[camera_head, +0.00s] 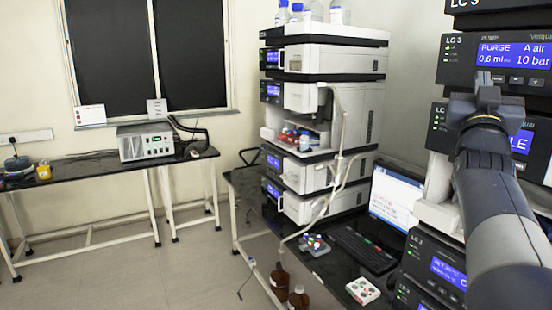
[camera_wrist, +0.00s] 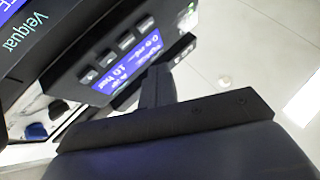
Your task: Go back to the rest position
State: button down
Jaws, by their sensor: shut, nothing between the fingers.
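My gripper (camera_head: 478,102) is at the right of the head view, at the end of my raised grey arm. It is in front of the near instrument stack and hides part of a lower panel there. The fingers are shut with nothing between them. In the wrist view the dark fingers (camera_wrist: 156,85) stand up from the gripper body, close to a tilted pump panel (camera_wrist: 125,60) with a blue screen and a row of buttons. The pump's screen (camera_head: 512,55) in the head view reads PURGE, A air and 10 bar. Any gap between gripper and panel cannot be judged.
A second column stack (camera_head: 335,60) stands mid-view with bottles on top. A monitor (camera_head: 397,197), keyboard (camera_head: 362,249) and small tray (camera_head: 362,290) are on the black bench. Brown bottles (camera_head: 298,298) stand on the floor. A side table (camera_head: 95,175) is at the left; open floor lies between.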

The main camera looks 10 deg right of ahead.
jog(key=a, duration=0.1)
jog(key=s+a+b, duration=0.1)
jog(key=a, duration=0.1)
jog(key=s+a+b, duration=0.1)
jog(key=a, duration=0.1)
jog(key=shift+d, duration=0.1)
dwell(0.3)
